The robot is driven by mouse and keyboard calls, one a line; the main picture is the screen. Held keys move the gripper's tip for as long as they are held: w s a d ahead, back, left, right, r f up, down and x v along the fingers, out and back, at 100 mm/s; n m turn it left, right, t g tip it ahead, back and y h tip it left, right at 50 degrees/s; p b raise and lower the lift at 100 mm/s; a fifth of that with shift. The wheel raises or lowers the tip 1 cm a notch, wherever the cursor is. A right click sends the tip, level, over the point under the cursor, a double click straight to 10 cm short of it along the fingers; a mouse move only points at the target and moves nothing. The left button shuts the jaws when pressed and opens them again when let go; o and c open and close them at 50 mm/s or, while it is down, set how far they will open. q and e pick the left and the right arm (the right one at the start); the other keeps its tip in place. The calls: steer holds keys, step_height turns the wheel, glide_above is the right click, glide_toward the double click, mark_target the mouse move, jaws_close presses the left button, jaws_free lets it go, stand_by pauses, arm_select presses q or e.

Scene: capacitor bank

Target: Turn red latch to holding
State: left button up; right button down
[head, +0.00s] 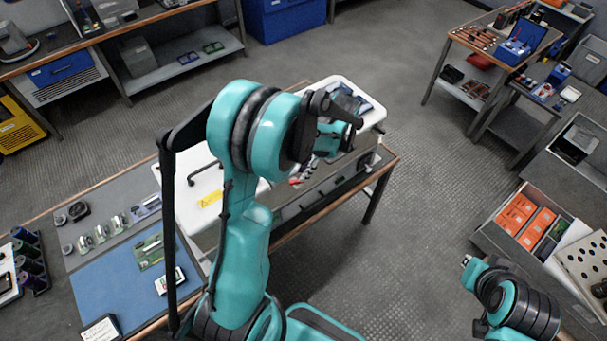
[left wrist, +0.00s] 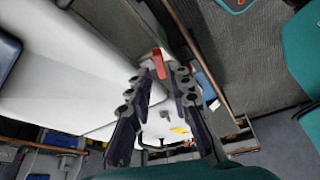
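The red latch (left wrist: 158,63) is a small red lever in the left wrist view, beside a large white panel (left wrist: 75,65). My left gripper (left wrist: 162,78) has its two dark fingers apart, with the latch at the gap just by the fingertips. I cannot tell whether either finger touches it. In the head view, my left arm reaches over the workbench to a white-cased unit (head: 185,190), and the arm hides most of the gripper. A small red spot (head: 295,182) shows there. My right arm is at the lower right, with no gripper fingers that I can make out.
A blue mat (head: 110,285) with parts on it covers the near left of the workbench. A box of orange packs (head: 519,214) stands at the right. A tool cart (head: 452,70) is at the back right. The floor (head: 400,230) between is clear.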

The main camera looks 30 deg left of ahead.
mark_target(297, 182)
arm_select(q)
steer(key=shift+x, duration=1.6)
jaws_close()
